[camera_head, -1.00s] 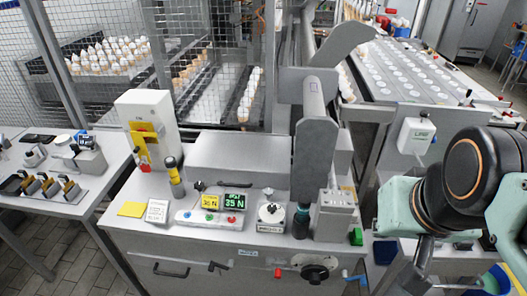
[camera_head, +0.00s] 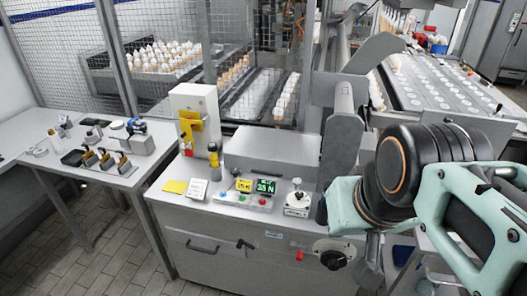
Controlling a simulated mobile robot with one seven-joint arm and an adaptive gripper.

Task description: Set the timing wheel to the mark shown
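A black round knob on a pale round plate, which looks like the timing wheel (camera_head: 333,260), is on the front face of the grey machine cabinet, right of centre. Its mark is too small to read. My teal and black arm comes in from the right. A grey part below its wrist, which looks like my gripper (camera_head: 374,250), is just right of the wheel in the picture and appears apart from it. Its fingers cannot be made out.
A red block (camera_head: 299,255) is left of the wheel; a black lever (camera_head: 245,244) and drawer handle (camera_head: 203,246) are farther left. A white knobbed unit (camera_head: 297,200) stands on top. A side table (camera_head: 110,180) is at left. Tiled floor is open at lower left.

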